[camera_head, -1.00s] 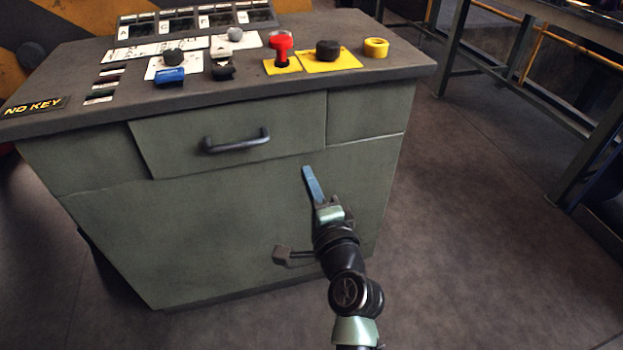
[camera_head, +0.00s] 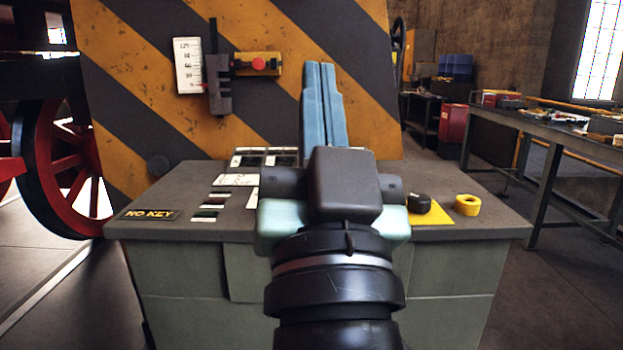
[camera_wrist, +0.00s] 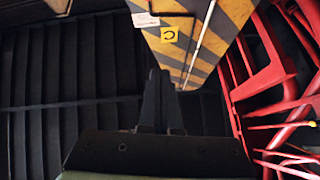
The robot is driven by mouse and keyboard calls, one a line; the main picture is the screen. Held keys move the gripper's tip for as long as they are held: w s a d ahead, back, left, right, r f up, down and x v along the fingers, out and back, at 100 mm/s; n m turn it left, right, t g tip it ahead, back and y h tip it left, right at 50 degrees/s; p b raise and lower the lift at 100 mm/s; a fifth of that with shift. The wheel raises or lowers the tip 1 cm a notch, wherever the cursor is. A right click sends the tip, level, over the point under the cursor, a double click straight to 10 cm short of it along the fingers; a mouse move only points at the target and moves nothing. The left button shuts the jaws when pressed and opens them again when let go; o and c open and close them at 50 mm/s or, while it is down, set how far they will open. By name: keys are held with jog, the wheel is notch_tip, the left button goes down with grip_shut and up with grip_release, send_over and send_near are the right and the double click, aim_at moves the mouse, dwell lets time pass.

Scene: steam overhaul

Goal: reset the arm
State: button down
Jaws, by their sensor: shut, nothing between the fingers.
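My gripper (camera_head: 319,68) is raised in front of the camera in the head view, its two blue fingers pointing up and lying together with nothing between them. It stands in front of the grey-green control desk (camera_head: 450,265) and hides the middle of the desk top. In the wrist view my gripper (camera_wrist: 160,75) shows as a dark shape at the lower middle, with dark ribbed panels around it.
A black knob (camera_head: 419,203) and a yellow ring (camera_head: 467,205) lie on the desk's right. A striped panel (camera_head: 150,80) with a red button (camera_head: 258,64) rises behind. A red wheel (camera_head: 65,170) stands left, a workbench (camera_head: 550,145) right. Floor between desk and workbench is clear.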

jog(key=s+r+n+t+h, duration=0.1)
jog(key=s+r+t, duration=0.1)
jog(key=s+r, duration=0.35)
notch_tip(320, 180, up, 30)
jog(key=p, duration=3)
jog(key=shift+s+a+p, duration=0.2)
jog(key=shift+a+p, duration=0.1)
jog(key=shift+a, duration=0.05)
